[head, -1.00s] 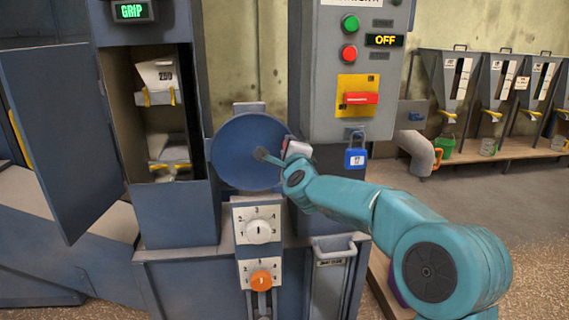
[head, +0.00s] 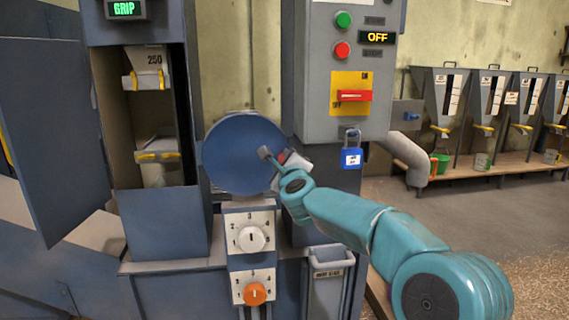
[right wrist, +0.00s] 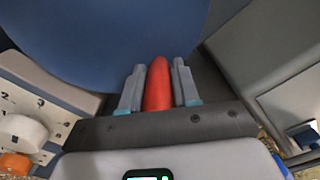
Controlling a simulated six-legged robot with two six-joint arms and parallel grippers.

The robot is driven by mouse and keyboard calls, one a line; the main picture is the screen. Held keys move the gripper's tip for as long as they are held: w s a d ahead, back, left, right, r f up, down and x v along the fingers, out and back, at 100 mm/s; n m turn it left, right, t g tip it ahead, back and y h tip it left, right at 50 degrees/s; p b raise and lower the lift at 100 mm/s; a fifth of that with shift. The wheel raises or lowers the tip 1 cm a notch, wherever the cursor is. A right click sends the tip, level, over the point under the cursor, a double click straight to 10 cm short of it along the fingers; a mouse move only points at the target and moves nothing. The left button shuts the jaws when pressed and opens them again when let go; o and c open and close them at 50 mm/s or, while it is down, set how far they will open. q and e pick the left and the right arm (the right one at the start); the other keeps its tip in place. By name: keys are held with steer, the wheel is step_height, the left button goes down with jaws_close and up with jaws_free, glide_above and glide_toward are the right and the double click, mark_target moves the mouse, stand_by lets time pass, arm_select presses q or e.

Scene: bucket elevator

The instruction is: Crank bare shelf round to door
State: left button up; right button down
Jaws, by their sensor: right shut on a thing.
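The blue crank disc (head: 240,152) sits on the front of the machine. My right gripper (head: 280,166) is at its lower right edge; in the right wrist view the gripper (right wrist: 158,88) is shut on the red crank handle (right wrist: 158,85). The disc fills the top of that view. The door (head: 55,125) stands open at the left. In the opening, an upper shelf (head: 133,80) with yellow clips carries a pale item marked 250 (head: 153,60). A lower shelf (head: 158,157) carries a pale item too; its shape is unclear. My left gripper is not in view.
A display above the opening reads GRIP (head: 124,8). Dials (head: 250,238) sit below the disc. A grey control box (head: 350,70) reads OFF, with a red switch (head: 354,96) and a blue padlock (head: 351,157). Hoppers (head: 490,95) stand at the right.

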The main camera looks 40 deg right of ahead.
steer(key=c, duration=0.8)
jaws_free()
steer(key=shift+s+a, duration=0.25)
steer(key=shift+s, duration=0.2)
steer(key=v, duration=1.5)
steer(key=shift+s+a, duration=0.1)
steer(key=shift+a, duration=0.05)
